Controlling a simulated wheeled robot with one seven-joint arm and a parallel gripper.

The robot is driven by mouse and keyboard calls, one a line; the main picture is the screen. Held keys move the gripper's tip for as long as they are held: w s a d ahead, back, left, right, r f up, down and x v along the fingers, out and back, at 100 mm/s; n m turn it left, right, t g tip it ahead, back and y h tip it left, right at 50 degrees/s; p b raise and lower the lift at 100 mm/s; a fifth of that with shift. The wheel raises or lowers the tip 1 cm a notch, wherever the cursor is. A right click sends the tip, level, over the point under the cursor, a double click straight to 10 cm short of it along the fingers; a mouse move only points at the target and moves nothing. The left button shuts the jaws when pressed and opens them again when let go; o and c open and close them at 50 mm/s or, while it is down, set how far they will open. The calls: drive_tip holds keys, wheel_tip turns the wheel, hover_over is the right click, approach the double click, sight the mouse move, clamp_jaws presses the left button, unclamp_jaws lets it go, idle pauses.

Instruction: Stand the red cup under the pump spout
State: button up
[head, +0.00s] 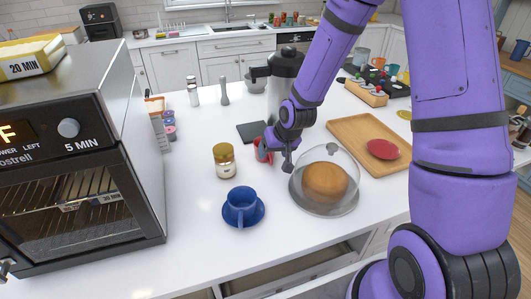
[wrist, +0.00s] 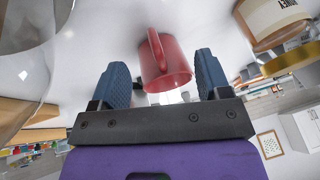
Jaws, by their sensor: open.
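The red cup (head: 261,152) stands on the white counter, partly hidden behind my gripper (head: 275,153) in the head view. In the wrist view the red cup (wrist: 168,68) lies between my gripper's two blue fingers (wrist: 163,78), its handle turned toward the camera's upper left. The fingers are apart; a gap shows at the left finger, and the right finger is close to the cup. The grey pump pot (head: 285,82) stands behind, partly hidden by my arm. Its black spout (head: 260,72) points left, over a dark mat (head: 252,132).
A honey jar (head: 224,161) stands left of the cup, and a blue cup on a saucer (head: 241,208) is in front. A glass dome over a cake (head: 326,185) is close on the right, before a wooden tray (head: 357,139). A toaster oven (head: 80,160) fills the left.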

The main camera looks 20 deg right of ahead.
sight(271, 167)
drive_tip(key=shift+d+x, duration=0.15)
drive_tip(key=shift+x, duration=1.05)
drive_tip(key=shift+d+x, duration=0.15)
drive_tip(key=shift+x, duration=1)
drive_tip(key=shift+f, duration=0.1)
clamp_jaws()
